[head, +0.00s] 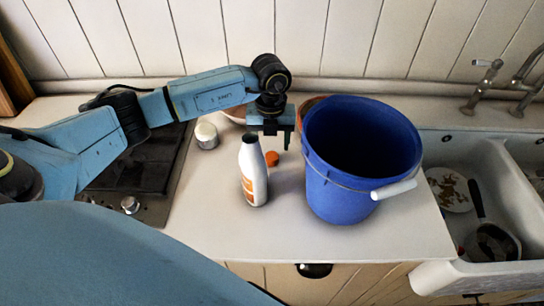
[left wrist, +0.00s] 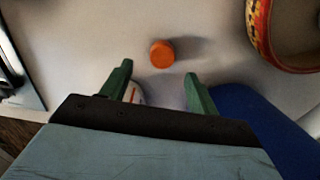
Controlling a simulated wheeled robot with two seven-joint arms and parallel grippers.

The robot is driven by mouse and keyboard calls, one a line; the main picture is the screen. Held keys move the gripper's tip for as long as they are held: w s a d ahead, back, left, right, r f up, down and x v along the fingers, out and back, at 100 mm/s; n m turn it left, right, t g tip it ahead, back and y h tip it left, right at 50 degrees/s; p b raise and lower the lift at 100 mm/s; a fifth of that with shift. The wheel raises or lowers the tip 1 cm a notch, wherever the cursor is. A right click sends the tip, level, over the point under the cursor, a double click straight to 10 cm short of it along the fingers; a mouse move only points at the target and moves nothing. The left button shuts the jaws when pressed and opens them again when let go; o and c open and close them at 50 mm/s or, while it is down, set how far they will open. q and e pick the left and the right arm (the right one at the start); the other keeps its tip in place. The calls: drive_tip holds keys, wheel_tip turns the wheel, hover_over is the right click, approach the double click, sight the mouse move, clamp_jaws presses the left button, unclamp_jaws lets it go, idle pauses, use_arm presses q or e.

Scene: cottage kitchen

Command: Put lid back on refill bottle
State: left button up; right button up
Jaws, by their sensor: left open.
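The refill bottle (head: 253,178), white with an orange label, stands upright on the counter, its top dark and without a lid. The small orange lid (head: 272,158) lies on the counter just behind and right of the bottle. In the left wrist view the lid (left wrist: 162,54) lies beyond the fingertips, roughly centred between them. My left gripper (head: 277,143) points down above the counter, near the lid and behind the bottle. Its green fingers (left wrist: 158,80) are apart with nothing between them. Part of the bottle (left wrist: 135,94) shows beside the left finger. My right gripper is not in view.
A large blue bucket (head: 345,180) stands close on the right of the lid. A patterned bowl (left wrist: 295,55) sits behind. A white-topped jar (head: 206,136) and a dark hob (head: 145,165) are to the left. A sink (head: 500,190) is on the right. The front counter is clear.

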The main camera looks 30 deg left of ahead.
sight(272, 155)
use_arm(q)
drive_tip(key=shift+w+f+p, duration=0.15)
drive_tip(key=shift+f, duration=1.15)
drive_tip(key=shift+w+f+p, duration=0.1)
drive_tip(key=shift+f+p, duration=0.05)
drive_tip(key=shift+f, duration=1.15)
drive_tip(key=shift+c, duration=0.3)
drive_tip(key=c, duration=1)
